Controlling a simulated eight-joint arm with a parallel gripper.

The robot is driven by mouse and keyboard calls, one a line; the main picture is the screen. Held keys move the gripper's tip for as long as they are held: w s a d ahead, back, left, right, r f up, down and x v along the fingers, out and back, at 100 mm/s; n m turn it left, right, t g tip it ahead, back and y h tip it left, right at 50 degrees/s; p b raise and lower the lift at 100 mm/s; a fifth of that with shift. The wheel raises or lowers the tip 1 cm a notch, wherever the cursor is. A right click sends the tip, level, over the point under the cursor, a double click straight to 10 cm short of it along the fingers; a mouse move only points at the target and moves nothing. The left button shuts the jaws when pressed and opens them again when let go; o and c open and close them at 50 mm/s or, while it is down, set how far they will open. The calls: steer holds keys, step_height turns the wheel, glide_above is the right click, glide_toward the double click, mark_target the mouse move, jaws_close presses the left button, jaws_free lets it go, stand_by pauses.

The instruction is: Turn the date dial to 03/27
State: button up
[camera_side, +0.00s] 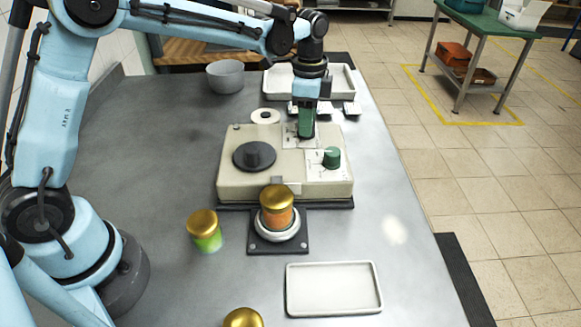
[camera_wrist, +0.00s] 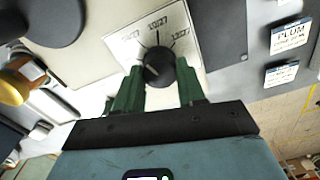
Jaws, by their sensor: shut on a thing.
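The date dial is a small black knob (camera_wrist: 159,67) on a white plate (camera_wrist: 126,42) with printed dates. One mark above it reads 10/27, one to its right seems to read 12/27, and the left one is hard to read. A pale mark shows on the knob's lower left; I cannot tell for sure which date it selects. My gripper (camera_wrist: 160,83) has its green fingers shut on the knob, one on each side. In the side view my gripper (camera_side: 306,131) points down at the back of the beige machine (camera_side: 230,187) and hides the dial.
A green knob (camera_side: 332,157) and a black disc (camera_side: 254,156) sit on the machine. A gold-lidded jar (camera_side: 277,213) stands on the round stand in front; another jar (camera_side: 205,232) stands left. An empty white tray (camera_side: 333,288) lies in front. PLUM labels (camera_wrist: 290,36) lie behind.

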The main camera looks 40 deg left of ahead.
steer(key=n, duration=0.3)
steer(key=shift+n, duration=2.3)
steer(key=o, duration=1.1)
steer(key=shift+c, duration=0.2)
step_height(320, 180, up, 12)
steer(key=shift+r, duration=0.1)
